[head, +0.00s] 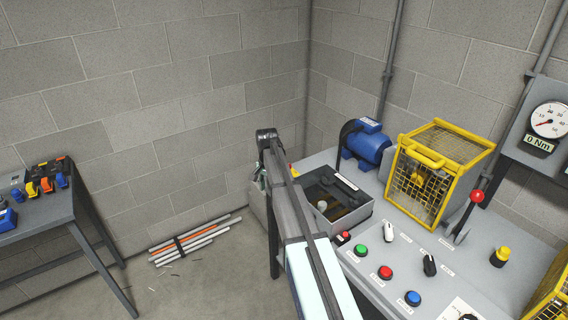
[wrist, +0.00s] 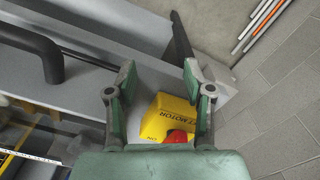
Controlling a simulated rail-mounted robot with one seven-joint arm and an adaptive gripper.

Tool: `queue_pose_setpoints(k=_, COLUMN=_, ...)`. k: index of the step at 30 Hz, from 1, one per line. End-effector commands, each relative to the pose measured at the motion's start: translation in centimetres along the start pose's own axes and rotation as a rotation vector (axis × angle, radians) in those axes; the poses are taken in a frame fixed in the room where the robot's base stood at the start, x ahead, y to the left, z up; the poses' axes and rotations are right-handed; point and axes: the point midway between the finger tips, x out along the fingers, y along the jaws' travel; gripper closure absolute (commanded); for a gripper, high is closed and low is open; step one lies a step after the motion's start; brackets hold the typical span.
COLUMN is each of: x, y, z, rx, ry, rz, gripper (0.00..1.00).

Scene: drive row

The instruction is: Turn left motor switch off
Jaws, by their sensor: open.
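The motor switch is a yellow box (wrist: 175,110) with a red knob (wrist: 178,136) in the wrist view. Lettering reading "MOTOR" shows on its edge, and "ON" is near the knob. My gripper (wrist: 158,78) is open and empty, with its green fingers on either side of the box. The lower part of the knob is hidden by my gripper's body, and I cannot tell whether the fingers touch the box. In the head view my arm covers most of this spot; a small yellow patch (head: 293,171) shows beside it.
A blue motor (head: 367,143), an open grey tray (head: 335,195) and a yellow cage (head: 437,170) stand on the grey bench. Several buttons, black and white knobs and a red-topped lever (head: 470,210) are on the right. Rods (head: 190,242) lie on the floor.

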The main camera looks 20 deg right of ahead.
Motion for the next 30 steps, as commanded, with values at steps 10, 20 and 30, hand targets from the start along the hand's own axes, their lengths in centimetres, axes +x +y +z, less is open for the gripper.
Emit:
queue_pose_setpoints(k=10, x=-16.6, y=-1.9, z=-14.1, rx=0.416, ry=0.01, rz=-0.013, gripper=0.48)
queue_pose_setpoints(k=20, x=-16.8, y=-1.4, z=-15.0, rx=0.469, ry=0.007, rz=-0.01, gripper=0.48)
queue_pose_setpoints(k=30, x=-10.6, y=-1.5, z=-15.0, rx=0.467, ry=0.007, rz=-0.01, gripper=0.48)
